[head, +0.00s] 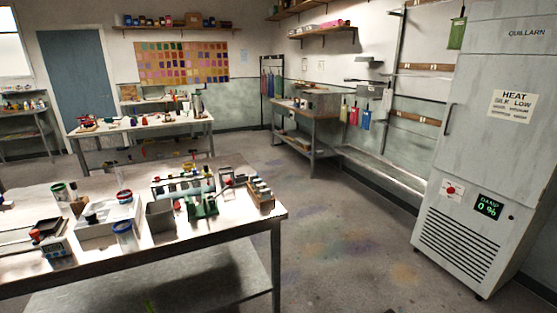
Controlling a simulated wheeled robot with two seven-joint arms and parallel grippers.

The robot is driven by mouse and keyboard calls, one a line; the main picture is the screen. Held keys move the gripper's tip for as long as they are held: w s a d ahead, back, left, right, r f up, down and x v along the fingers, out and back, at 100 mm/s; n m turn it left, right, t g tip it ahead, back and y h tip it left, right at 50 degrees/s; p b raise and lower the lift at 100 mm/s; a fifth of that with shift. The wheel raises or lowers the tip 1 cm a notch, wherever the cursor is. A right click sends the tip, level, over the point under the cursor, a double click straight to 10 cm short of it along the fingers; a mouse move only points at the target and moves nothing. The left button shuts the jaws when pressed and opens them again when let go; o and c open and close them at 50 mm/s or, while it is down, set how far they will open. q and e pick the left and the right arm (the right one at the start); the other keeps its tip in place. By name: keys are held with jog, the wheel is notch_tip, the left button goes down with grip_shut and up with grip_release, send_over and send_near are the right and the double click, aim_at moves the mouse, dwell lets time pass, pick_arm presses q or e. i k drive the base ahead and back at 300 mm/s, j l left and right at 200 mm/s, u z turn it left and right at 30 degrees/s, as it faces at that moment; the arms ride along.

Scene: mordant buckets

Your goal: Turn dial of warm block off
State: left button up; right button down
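No thing in the head view is clearly readable as the warm block or its dial. On the near table (255,217), a rack with several bottles (183,187) stands behind a green device (203,207) with a red knob-like part. A small block with several capped vials (260,194) stands near the table's right corner. At the left is a dark box-like device (53,246) with red parts near it. Any dial on these is too small to tell, and so is its setting. Neither of my grippers is in view.
A tall pale cabinet (484,150) marked QUILLARN stands at the right, with a red knob (451,191) and a green "0 %" display (487,207). A second table (140,124) and a side bench (303,106) stand farther back. The floor (350,225) between table and cabinet is clear.

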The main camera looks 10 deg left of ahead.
aim_at(91, 216)
jog(key=u, duration=1.7)
